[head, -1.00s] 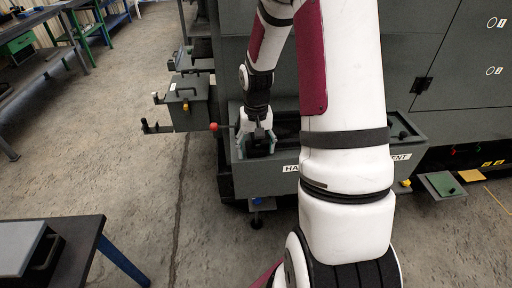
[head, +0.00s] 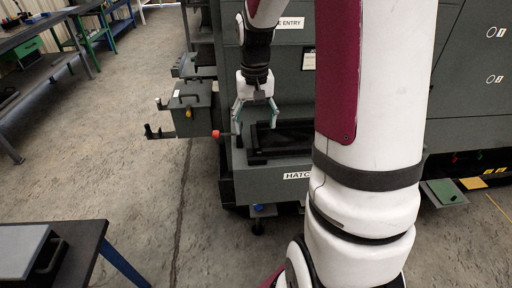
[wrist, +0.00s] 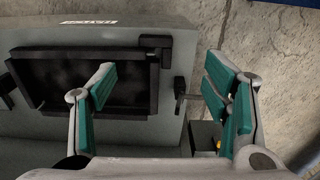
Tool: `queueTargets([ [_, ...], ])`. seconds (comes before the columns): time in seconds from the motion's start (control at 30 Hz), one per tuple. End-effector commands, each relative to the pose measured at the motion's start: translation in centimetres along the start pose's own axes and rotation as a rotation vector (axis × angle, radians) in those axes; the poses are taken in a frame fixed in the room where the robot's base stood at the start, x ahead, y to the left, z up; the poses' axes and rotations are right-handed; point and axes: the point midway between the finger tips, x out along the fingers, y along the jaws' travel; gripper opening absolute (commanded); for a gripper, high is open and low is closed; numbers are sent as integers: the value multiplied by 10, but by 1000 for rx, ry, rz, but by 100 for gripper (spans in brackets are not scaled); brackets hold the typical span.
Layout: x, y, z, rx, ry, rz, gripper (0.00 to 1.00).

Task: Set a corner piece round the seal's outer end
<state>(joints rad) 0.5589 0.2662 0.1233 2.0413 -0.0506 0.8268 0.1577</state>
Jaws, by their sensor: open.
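My gripper (head: 256,112) hangs open and empty above the left end of the grey hatch compartment. In the wrist view its two teal-padded fingers (wrist: 163,95) are spread wide. A black rectangular frame, which looks like the seal (wrist: 118,112), lines the dark recess there; the left finger covers part of it. A black block that looks like a corner piece (wrist: 155,42) sits at the frame's upper right corner, apart from both fingers. I cannot tell whether it is fully around the corner. In the head view the frame's left end (head: 257,159) shows below my gripper.
The labelled grey compartment (head: 258,184) juts from the large machine. A red knob (head: 215,134) and a grey box with handles (head: 190,108) stand to its left. A small dark fitting (wrist: 180,88) projects beside the compartment's edge. Open floor (head: 130,190) lies left.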

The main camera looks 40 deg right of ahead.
Motion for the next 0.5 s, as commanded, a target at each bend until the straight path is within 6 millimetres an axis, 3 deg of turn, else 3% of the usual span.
queueTargets([
  [0.2,-62,-32,62,-136,69,12,69],
  [0.5,-114,-50,175,-338,156,-10,69],
])
